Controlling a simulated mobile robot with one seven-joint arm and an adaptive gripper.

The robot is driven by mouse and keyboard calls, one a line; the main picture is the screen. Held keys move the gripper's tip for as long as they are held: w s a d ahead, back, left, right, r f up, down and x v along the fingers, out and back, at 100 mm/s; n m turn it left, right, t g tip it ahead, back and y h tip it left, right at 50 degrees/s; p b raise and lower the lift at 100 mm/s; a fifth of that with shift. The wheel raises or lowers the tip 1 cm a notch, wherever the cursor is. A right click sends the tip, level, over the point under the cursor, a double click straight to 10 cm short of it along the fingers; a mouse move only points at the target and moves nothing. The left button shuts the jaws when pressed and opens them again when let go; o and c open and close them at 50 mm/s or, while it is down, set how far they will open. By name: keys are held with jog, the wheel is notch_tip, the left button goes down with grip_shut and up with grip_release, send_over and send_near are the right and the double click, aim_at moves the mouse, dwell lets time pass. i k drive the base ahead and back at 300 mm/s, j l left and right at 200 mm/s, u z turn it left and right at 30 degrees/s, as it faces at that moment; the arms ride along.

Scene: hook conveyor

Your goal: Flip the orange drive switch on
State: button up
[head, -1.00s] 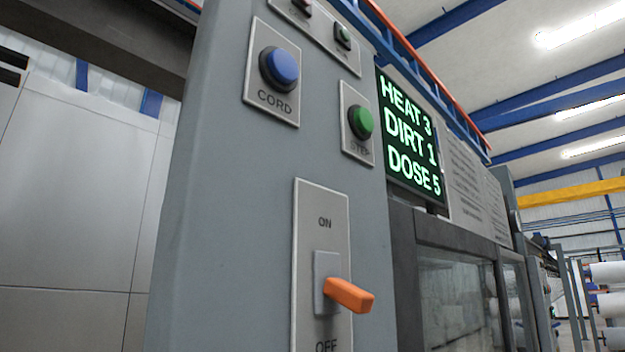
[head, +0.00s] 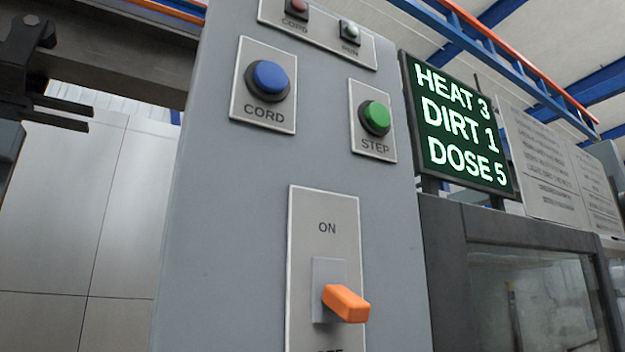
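The orange drive switch (head: 346,304) sticks out of a small grey slot plate on a tall light label plate (head: 325,205) on the grey cabinet. ON is printed above it. The lettering below is cut off by the frame's lower edge. The lever leaves the lower part of its slot and tilts down, away from ON. My gripper (head: 78,115) is at the far left, well apart from the switch, with two dark fingers pointing right. A narrow gap shows between the fingers and nothing is seen in it.
Above the switch are a blue CORD button (head: 269,75), a green STEP button (head: 376,117) and two small lamps. A display (head: 459,130) reads HEAT 3, DIRT 1, DOSE 5. A dark beam (head: 120,55) crosses the upper left. The space before the cabinet looks clear.

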aim_at(349, 306)
jog(key=k+l+u, duration=0.2)
jog(key=k+l, duration=0.2)
jog(key=k+l+u, duration=0.2)
jog(key=k, duration=0.4)
jog(key=l, duration=0.1)
